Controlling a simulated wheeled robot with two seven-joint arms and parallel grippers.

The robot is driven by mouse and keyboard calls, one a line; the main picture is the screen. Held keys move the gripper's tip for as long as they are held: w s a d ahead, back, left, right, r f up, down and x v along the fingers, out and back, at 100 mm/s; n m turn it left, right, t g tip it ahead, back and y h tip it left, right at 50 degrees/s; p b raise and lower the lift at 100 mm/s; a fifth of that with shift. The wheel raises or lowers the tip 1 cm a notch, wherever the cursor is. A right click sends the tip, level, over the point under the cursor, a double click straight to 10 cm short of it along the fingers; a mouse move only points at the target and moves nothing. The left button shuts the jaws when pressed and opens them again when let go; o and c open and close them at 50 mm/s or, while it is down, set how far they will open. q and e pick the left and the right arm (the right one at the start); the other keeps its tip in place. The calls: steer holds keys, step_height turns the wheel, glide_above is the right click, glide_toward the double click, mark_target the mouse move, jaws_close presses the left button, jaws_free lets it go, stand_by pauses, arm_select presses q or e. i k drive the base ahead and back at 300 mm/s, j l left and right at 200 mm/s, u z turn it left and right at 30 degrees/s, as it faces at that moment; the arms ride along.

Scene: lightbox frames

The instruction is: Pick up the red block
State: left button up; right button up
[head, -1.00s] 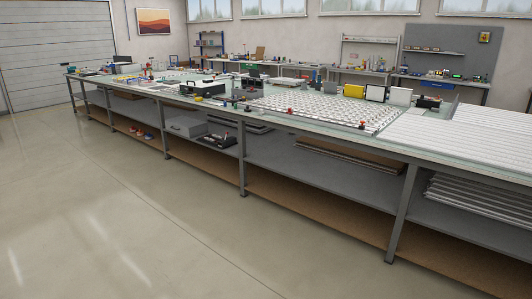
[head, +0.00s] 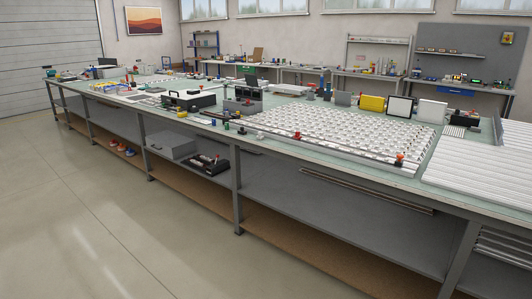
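Neither of my grippers is in the head view. No red block can be told for certain at this distance. A small red item (head: 400,159) is at the near right corner of the white gridded panel on the long workbench (head: 270,152). Other small coloured items, including a blue one (head: 226,126), are along the bench's front edge, too small to identify.
A black case (head: 188,101), a grey device (head: 243,100), a yellow box (head: 372,103) and a white-faced frame (head: 400,107) stand on the bench. The white gridded panel (head: 340,128) covers its middle. The lower shelf holds a grey box (head: 171,146). The floor (head: 95,215) at left is clear.

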mark_target(297, 136)
steer(key=i, duration=1.15)
steer(key=i+z, duration=0.1)
steer(key=z, duration=0.8)
steer(key=i+j+z, duration=0.25)
steer(key=j+z, duration=0.3)
steer(key=j, duration=0.2)
steer(key=i+j+z, duration=0.25)
steer(key=j, duration=0.2)
steer(key=i+j, duration=0.1)
steer(key=j, duration=0.5)
steer(key=i+j+z, duration=0.1)
steer(key=j, duration=0.5)
steer(key=i+j, duration=0.1)
steer(key=j, duration=0.45)
steer(key=j+z, duration=0.1)
steer(key=j, duration=0.5)
steer(key=i, duration=0.05)
